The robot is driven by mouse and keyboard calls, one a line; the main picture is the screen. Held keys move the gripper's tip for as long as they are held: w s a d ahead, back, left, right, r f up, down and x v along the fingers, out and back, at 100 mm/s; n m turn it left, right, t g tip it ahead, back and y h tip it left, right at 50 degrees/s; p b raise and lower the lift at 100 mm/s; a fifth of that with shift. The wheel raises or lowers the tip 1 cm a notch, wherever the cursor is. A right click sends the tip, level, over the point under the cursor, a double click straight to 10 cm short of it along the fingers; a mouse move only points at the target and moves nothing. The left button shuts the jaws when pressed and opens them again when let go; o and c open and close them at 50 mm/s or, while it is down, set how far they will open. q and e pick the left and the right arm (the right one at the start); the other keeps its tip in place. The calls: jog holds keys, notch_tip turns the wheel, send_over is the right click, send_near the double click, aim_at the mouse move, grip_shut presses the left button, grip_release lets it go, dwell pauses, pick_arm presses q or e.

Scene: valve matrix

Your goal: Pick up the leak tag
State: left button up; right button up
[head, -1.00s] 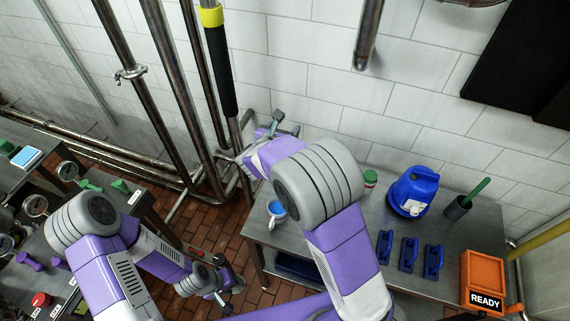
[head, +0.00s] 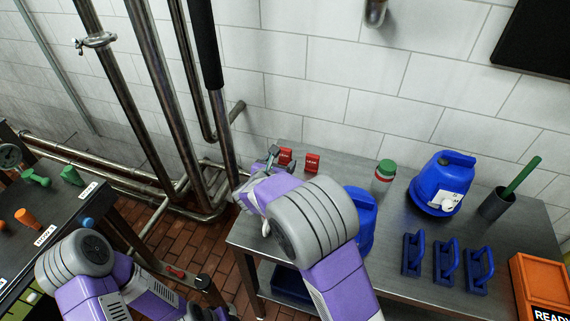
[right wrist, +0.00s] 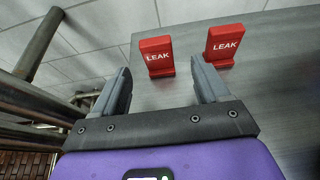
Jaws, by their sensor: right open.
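Two red leak tags with white LEAK lettering stand on the grey metal table: the left one (head: 285,156) and the right one (head: 312,163), near the back-left edge. My right gripper (head: 262,168) is open and empty beside them. In the right wrist view, the left tag (right wrist: 157,56) shows between and beyond the open fingers (right wrist: 160,73), apart from them. The right tag (right wrist: 224,45) lies beyond and right of the right finger. My left arm is at the lower left; its gripper is mostly cut off at the bottom edge.
The table (head: 400,190) also holds a blue jug (head: 440,185), a green-lidded jar (head: 383,178), another blue container (head: 362,215) partly behind my arm, several blue handled blocks (head: 412,254), a grey cup (head: 495,203) and an orange READY box (head: 540,285). Vertical pipes (head: 160,90) stand left.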

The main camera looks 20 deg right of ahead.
aim_at(284, 154)
jog(key=b+x, duration=0.1)
jog(key=x, duration=0.6)
jog(key=shift+w+r+b, duration=0.1)
jog(key=shift+w+b, duration=0.15)
jog(key=shift+b, duration=0.1)
jog(key=c, duration=1)
jog(key=shift+r, duration=0.1)
